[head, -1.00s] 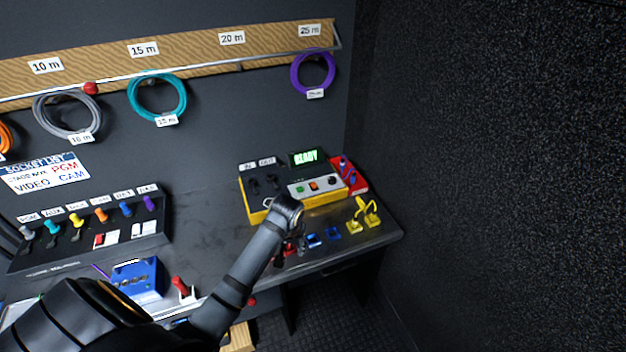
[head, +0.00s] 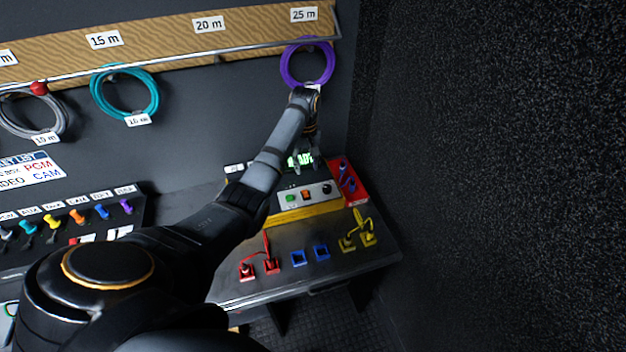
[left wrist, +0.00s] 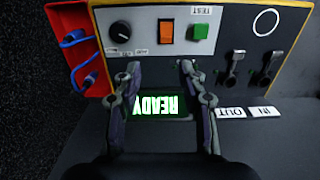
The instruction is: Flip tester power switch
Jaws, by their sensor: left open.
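The tester (head: 308,209) is a yellow box with a dark top and a light control panel, standing at the back right of the bench. In the left wrist view its panel (left wrist: 145,50) shows upside down. An orange switch (left wrist: 166,31) sits between a black knob (left wrist: 120,32) and a green button (left wrist: 200,31) marked TEST. A green display (left wrist: 160,104) reads READY. My left gripper (left wrist: 160,68) is open and empty over the tester, its fingers on either side of the display. Its fingertips point toward the panel, apart from the switch. In the head view the left gripper (head: 307,164) partly hides the display.
A red case (head: 348,181) with blue cable stands beside the tester. Red connectors (head: 258,268), blue sockets (head: 310,255) and yellow connectors (head: 358,236) are at the bench front. A purple cable coil (head: 308,63) hangs above. A dark wall (head: 490,170) closes the right side.

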